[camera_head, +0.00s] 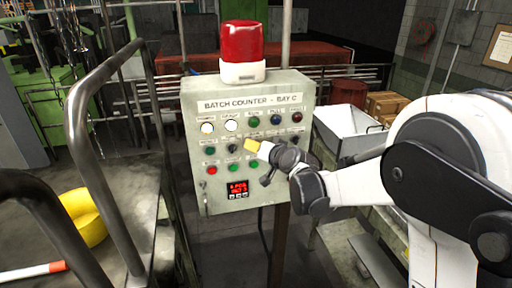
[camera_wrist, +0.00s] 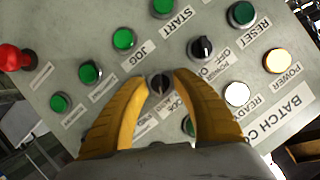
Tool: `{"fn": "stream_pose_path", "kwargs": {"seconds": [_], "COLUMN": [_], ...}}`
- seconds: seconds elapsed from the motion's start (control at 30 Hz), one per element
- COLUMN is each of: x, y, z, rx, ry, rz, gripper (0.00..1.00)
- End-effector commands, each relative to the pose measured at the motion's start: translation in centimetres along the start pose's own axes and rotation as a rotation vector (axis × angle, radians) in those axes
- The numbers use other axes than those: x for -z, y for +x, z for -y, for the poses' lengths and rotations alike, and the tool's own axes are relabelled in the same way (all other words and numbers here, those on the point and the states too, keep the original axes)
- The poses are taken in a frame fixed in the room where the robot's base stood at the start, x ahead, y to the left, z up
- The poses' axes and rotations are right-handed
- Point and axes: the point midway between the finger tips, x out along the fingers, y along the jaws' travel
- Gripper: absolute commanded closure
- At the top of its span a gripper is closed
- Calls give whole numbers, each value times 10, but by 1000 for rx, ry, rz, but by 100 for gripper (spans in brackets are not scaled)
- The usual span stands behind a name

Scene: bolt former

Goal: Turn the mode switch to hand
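My gripper (camera_wrist: 159,80) has yellow fingers spread on both sides of the first switch, with a visible gap. In the head view my gripper (camera_head: 252,145) is at the middle of the control panel (camera_head: 270,93) and hides part of its controls.
The panel carries a lit amber POWER lamp (camera_wrist: 277,61), a white READY lamp (camera_wrist: 237,93), green JOG (camera_wrist: 123,38) and START (camera_wrist: 163,7) buttons, and a red mushroom button (camera_wrist: 14,57). A red beacon (camera_head: 242,45) tops the panel. Metal railings (camera_head: 100,140) stand left.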

Motion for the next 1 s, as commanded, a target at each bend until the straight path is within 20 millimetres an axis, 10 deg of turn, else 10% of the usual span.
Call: {"fn": "stream_pose_path", "kwargs": {"seconds": [0.1,1.0], "x": [0,-3], "y": [0,1], "z": [0,1], "rx": [0,-85], "ry": [0,-210], "rz": [0,1], "gripper": [100,100]}}
